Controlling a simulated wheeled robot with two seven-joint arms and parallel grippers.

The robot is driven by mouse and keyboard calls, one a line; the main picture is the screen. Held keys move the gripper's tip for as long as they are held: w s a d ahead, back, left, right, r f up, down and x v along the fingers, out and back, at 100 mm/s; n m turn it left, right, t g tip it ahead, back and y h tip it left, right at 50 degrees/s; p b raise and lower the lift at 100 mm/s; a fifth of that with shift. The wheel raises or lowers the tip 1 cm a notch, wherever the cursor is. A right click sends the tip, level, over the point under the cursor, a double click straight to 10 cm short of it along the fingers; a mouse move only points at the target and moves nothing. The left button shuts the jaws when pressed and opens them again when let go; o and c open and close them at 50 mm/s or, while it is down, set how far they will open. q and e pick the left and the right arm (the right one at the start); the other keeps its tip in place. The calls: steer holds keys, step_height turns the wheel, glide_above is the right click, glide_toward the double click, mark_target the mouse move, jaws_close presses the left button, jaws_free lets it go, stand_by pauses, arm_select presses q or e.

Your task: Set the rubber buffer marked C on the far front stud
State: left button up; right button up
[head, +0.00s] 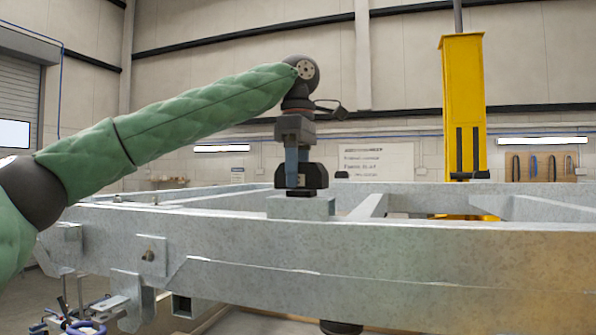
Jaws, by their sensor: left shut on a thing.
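My left gripper (299,168) points straight down over the galvanized trailer frame (400,240). It is shut on a black block-like thing (315,176), which looks like the rubber buffer; no letter can be read on it. The held piece is just above or touching a raised grey pad (301,207) on the frame's near beam. A thin dark part shows between the two, and I cannot tell whether there is a gap. No stud can be made out there. My right gripper is not in view.
A yellow column (464,100) stands behind the frame at right. A small dark piece (341,175) shows behind the held piece. Brackets (131,300) hang from the near beam at left. Crossbeams (370,206) run behind it. The air above the frame is mostly clear.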

arm_select(q)
steer(key=shift+f, duration=0.2)
steer(key=o, duration=1.2)
steer(key=shift+o, duration=0.2)
steer(key=shift+r, duration=0.1)
steer(key=shift+r+b, duration=0.3)
steer(key=shift+r, duration=0.2)
step_height(320, 180, up, 6)
steer(key=shift+f+b, duration=0.1)
steer(key=shift+b, duration=0.55)
steer(key=shift+r, duration=0.45)
